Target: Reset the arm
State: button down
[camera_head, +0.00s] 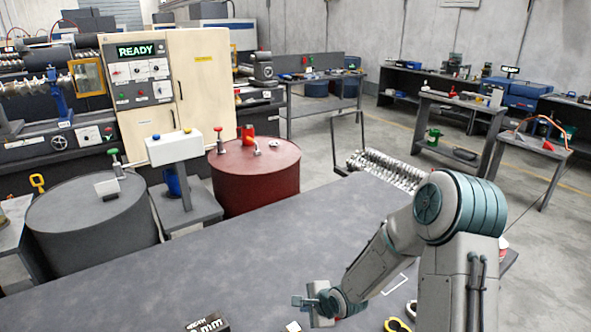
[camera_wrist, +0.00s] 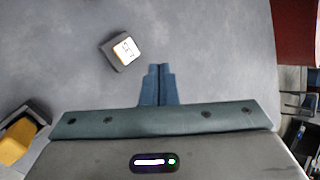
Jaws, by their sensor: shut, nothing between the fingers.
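My arm reaches from the right over the dark grey table (camera_head: 215,262) in the head view. My gripper (camera_head: 299,301) hangs above the front part of the table. In the wrist view its two blue-grey fingers (camera_wrist: 159,68) are together with nothing between them. The height of the gripper above the table is hard to tell.
Yellow-handled items (camera_head: 397,325) lie near my arm's base. A grey barrel (camera_head: 92,228) and a red barrel (camera_head: 254,180) stand behind the table, with a button stand (camera_head: 174,147) between them. The table's middle is clear.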

jog(key=s+d+r+n+h, duration=0.2)
jog(key=s+d+r+n, duration=0.25)
jog(key=r, duration=0.25)
jog(key=s+d+r+n+g+h, duration=0.1)
jog(key=s+d+r+n+h, duration=0.15)
jog(key=s+r, duration=0.35)
jog(key=s+d+r+n+h, duration=0.25)
jog(key=d+r+n, duration=0.2)
jog(key=r, duration=0.35)
jog(key=s+r+n+g+y+b, duration=0.1)
jog(key=s+r+n, duration=0.3)
jog(key=s, duration=0.7)
jog(key=shift+s+d+r+y, duration=0.25)
jog(key=shift+s+y, duration=0.15)
jog(key=shift+y, duration=0.1)
jog(key=shift+a, duration=0.1)
